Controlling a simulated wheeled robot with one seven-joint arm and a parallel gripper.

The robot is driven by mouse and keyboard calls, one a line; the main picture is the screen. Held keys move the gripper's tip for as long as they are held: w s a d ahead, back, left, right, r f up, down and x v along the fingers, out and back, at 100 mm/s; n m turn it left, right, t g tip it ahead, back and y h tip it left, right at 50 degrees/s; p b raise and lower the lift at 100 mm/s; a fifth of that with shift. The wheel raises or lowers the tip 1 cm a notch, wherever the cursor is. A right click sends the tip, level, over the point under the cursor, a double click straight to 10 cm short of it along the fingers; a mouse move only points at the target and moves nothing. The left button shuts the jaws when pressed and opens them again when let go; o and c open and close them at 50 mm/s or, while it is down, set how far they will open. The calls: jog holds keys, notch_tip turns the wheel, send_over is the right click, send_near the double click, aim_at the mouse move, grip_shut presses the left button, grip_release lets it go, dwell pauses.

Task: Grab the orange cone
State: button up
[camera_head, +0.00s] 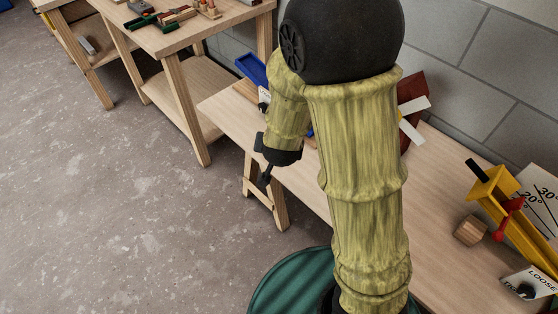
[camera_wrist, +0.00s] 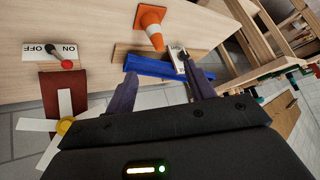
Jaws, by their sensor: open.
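The orange cone (camera_wrist: 150,24) shows in the wrist view at the top middle. It has a white band and a square orange base, and it is on the light wooden table (camera_wrist: 90,20). My gripper (camera_wrist: 160,82) is open in the wrist view, with its two dark fingers apart and nothing between them. The cone is beyond the fingertips, apart from them. In the head view my gripper (camera_head: 266,176) hangs by the table's left edge, small and dark. I cannot make out the cone in the head view; my arm covers much of that table.
A blue tray (camera_wrist: 158,67) lies between the cone and my fingers. A switch box (camera_wrist: 180,56) stands beside it. An ON/OFF plate (camera_wrist: 48,51) with a red-knobbed lever and a white-bladed fan (camera_wrist: 64,125) are at left. A wooden block (camera_head: 470,231) and yellow frame (camera_head: 500,195) stand at right.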

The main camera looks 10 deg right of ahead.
jog(key=a+f+t+h+b, duration=0.2)
jog(key=f+t+h+b, duration=0.1)
jog(key=f+b, duration=0.4)
jog(key=s+a+f+m+t+h+b, duration=0.1)
jog(key=a+f+t+h+b, duration=0.2)
jog(key=f+b, duration=0.5)
jog(key=shift+a+f+m+t+h, duration=0.3)
jog(key=shift+f+t+h, duration=0.25)
jog(key=shift+t, duration=0.65)
jog(key=shift+w+d+r, duration=0.1)
jog(key=b+x, duration=0.2)
jog(key=x, duration=0.9)
jog(key=shift+w, duration=0.25)
jog(key=shift+w+d, duration=0.2)
jog(key=shift+w, duration=0.1)
jog(key=b+x, duration=0.1)
jog(key=x, duration=0.4)
jog(key=shift+d+r, duration=0.1)
jog(key=shift+d, duration=0.2)
